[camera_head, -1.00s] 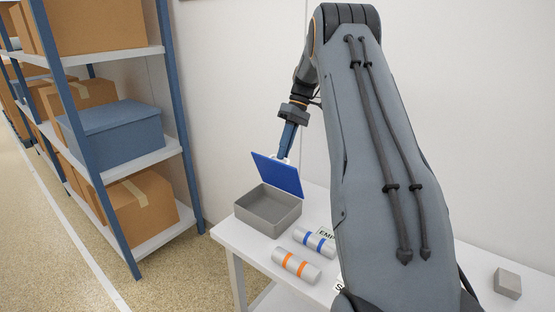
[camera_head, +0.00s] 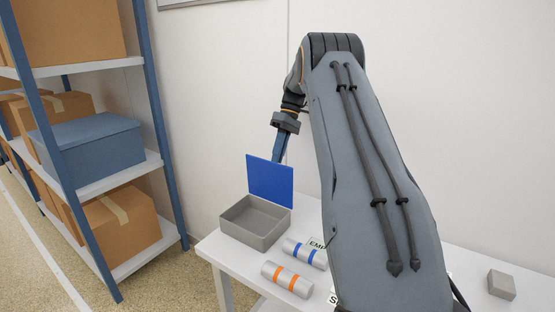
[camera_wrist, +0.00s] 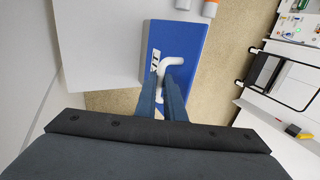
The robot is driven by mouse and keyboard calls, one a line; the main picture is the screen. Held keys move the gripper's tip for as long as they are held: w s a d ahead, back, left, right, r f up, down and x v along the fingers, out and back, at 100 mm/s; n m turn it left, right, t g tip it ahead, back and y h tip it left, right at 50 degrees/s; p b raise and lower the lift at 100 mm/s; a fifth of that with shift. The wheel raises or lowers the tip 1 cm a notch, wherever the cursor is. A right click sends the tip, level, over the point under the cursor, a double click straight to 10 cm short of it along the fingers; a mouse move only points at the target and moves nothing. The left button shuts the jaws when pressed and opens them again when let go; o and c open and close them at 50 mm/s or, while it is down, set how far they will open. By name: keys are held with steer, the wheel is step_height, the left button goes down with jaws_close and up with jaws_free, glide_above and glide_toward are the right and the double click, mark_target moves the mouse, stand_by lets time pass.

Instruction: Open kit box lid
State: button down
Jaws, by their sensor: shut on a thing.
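The kit box (camera_head: 254,228) is a grey open-topped tray on the white table, and its inside looks empty. Its blue lid (camera_head: 270,181) stands nearly upright at the box's back edge. In the wrist view the blue lid (camera_wrist: 196,42) shows lettering and a white bent handle (camera_wrist: 174,70). My gripper (camera_head: 279,158) is behind the lid in the head view, where the lid hides its fingertips.
The white table (camera_head: 222,249) also holds a roll with blue bands (camera_head: 305,253), a roll with orange bands (camera_head: 287,279) and a small grey block (camera_head: 501,285). A shelf with boxes (camera_head: 90,150) stands at the left. A wall is close behind the table.

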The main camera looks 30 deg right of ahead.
steer(key=c, duration=1.8)
jaws_free()
steer(key=shift+s+f, duration=0.1)
steer(key=shift+f, duration=0.35)
steer(key=shift+c, duration=0.2)
step_height(320, 180, up, 10)
steer(key=b, duration=0.2)
steer(key=shift+r+b, duration=0.2)
steer(key=shift+b, duration=0.15)
